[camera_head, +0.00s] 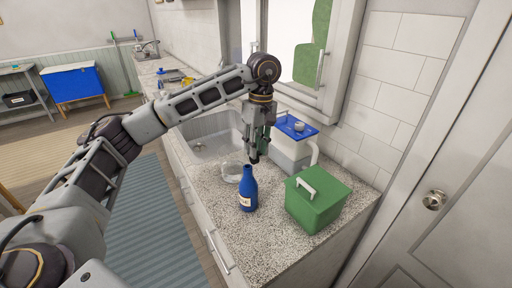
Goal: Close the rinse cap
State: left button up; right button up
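A blue bottle (248,190) with a pale label stands upright on the speckled counter, near its front edge. The label is too small to read with certainty. Its narrow neck points up, and I cannot make out a separate cap or whether it is closed. My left gripper (257,158) points down just above and behind the bottle's top. I cannot tell whether it touches the bottle, and its finger gap is not clear. My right gripper is not in view.
A green box (317,203) with a white handle stands right of the bottle. A pale jug (288,154) with a blue lid is behind the gripper. A clear round dish (231,174) sits left of the bottle, beside the sink (205,137). The counter (275,238) in front is clear.

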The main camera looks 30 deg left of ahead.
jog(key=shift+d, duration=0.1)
pick_arm(q)
grip_shut()
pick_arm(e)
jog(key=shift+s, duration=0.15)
pick_arm(q)
jog(key=shift+f, duration=0.1)
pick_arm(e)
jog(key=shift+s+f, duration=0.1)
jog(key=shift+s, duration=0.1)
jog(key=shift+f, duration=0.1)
